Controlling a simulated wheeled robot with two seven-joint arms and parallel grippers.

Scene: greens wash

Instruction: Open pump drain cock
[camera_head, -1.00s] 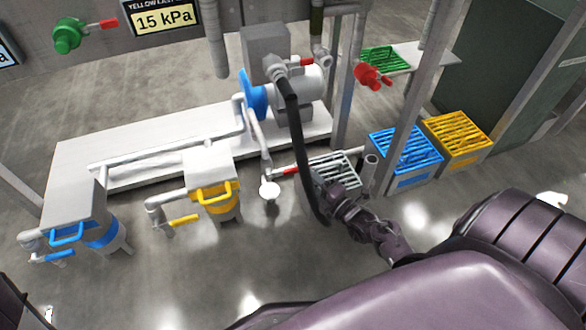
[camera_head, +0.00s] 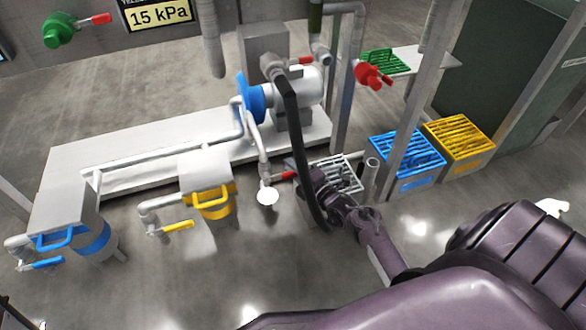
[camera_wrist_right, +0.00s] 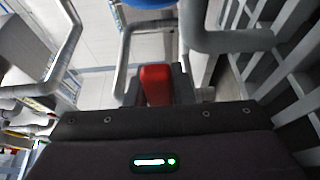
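The drain cock's short red handle (camera_head: 285,175) sticks out to the right from the grey drain pipe (camera_head: 264,165) below the pump (camera_head: 295,88). A white disc-shaped part (camera_head: 268,197) shows under the pipe end. My right gripper (camera_head: 298,172) is at the red handle, partly hidden by the black hose. In the right wrist view the red handle (camera_wrist_right: 155,86) stands between the two dark fingers of my right gripper (camera_wrist_right: 156,92). They lie close along both its sides; whether they grip it is unclear. My left gripper is out of the head view.
A black hose (camera_head: 293,135) hangs in front of my right gripper. A grey grated crate (camera_head: 343,172) stands close behind it, with a post (camera_head: 402,115) and blue (camera_head: 405,152) and yellow (camera_head: 458,138) crates to the right. Blue- and yellow-handled strainers stand left.

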